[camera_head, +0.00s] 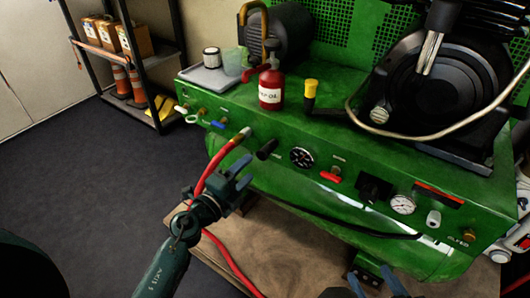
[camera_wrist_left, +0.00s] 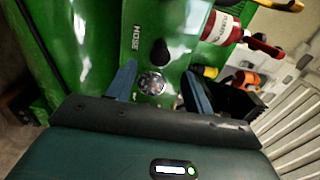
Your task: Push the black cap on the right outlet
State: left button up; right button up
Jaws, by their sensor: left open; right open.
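A black cap-like cylinder (camera_head: 267,149) sticks out of the green front panel (camera_head: 340,215), between the red hose's fitting and a round gauge. In the left wrist view the black cylinder (camera_wrist_left: 160,50) stands beside the printed word HOSE, ahead of my fingers. My left gripper (camera_head: 245,174) is open and empty, a little below and left of the black cylinder and apart from it. In its wrist view the open left fingers (camera_wrist_left: 160,72) frame the round gauge (camera_wrist_left: 152,83). My right gripper (camera_head: 376,280) is open at the bottom edge, partly cut off.
The red hose (camera_head: 203,178) runs close by my left gripper. The panel also carries a red lever (camera_head: 330,177), a black knob (camera_head: 374,189) and another gauge (camera_head: 402,205). A red bottle (camera_head: 270,88) stands on top. Open floor (camera_head: 80,175) lies at left.

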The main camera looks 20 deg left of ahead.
aim_at(260, 157)
pick_arm(q)
jog(key=x, duration=0.6)
jog(key=shift+w+d, duration=0.2)
jog(key=shift+w, duration=0.5)
dwell(0.6)
jog(key=shift+p, duration=0.35)
jog(key=shift+c, duration=0.2)
grip_shut()
dwell(0.3)
